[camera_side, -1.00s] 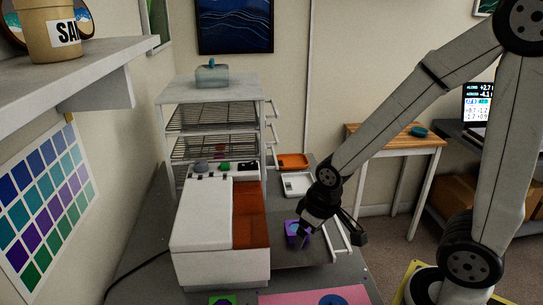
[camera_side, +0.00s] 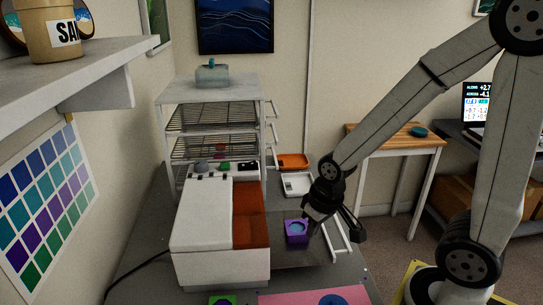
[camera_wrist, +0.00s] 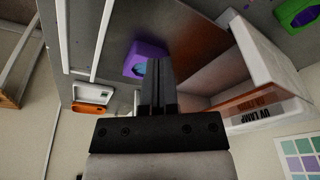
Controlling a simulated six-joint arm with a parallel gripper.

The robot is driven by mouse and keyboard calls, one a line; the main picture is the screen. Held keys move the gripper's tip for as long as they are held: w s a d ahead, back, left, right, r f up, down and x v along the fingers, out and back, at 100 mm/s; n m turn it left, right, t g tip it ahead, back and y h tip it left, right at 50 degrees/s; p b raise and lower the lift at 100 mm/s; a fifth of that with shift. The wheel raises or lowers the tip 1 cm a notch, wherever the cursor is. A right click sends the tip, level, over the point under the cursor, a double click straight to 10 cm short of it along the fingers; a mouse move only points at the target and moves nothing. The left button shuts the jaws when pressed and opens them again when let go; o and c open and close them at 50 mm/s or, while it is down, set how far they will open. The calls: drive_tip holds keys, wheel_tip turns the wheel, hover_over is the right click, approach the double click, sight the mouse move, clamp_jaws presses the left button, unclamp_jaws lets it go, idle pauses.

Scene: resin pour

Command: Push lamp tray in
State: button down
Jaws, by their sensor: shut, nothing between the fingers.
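The UV lamp (camera_side: 205,228) is a white box with an orange window; its open side and label show in the wrist view (camera_wrist: 270,112). The grey lamp tray (camera_side: 295,256) sticks out of its right side, with a white bar handle (camera_side: 341,240) at the outer end. A purple mold with a pale blue fill (camera_side: 297,238) sits on the tray; it also shows in the wrist view (camera_wrist: 146,49). My gripper (camera_wrist: 157,64) is shut and empty, above the tray and close to the mold. Whether the fingertips touch anything is unclear.
A wire-shelf rack (camera_side: 213,120) stands behind the lamp. White (camera_side: 297,184) and orange (camera_side: 293,160) trays lie behind the lamp tray. A pink mat (camera_side: 300,299) and a green mold (camera_side: 222,300) are at the front.

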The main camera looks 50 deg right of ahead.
sight(290, 228)
drive_tip(key=s+d+r+m+y, duration=0.1)
drive_tip(key=s+d+m, duration=0.3)
drive_tip(key=d+m, duration=0.5)
drive_tip(key=s+d+r+m+y, duration=0.2)
drive_tip(key=s+d+m, duration=0.2)
drive_tip(key=d+m, duration=0.6)
drive_tip(key=m, duration=0.6)
drive_tip(key=shift+s+t, duration=0.4)
drive_tip(key=shift+f, duration=0.15)
drive_tip(key=shift+w+a+f, duration=0.9)
drive_tip(key=shift+f, duration=0.6)
drive_tip(key=shift+w+a+f, duration=0.85)
drive_tip(key=shift+w+f, duration=0.1)
drive_tip(key=shift+f, duration=0.55)
drive_tip(key=shift+w+a+f, duration=0.9)
drive_tip(key=shift+f, duration=0.6)
drive_tip(key=w+a, duration=1.1)
drive_tip(key=shift+w+a, duration=0.1)
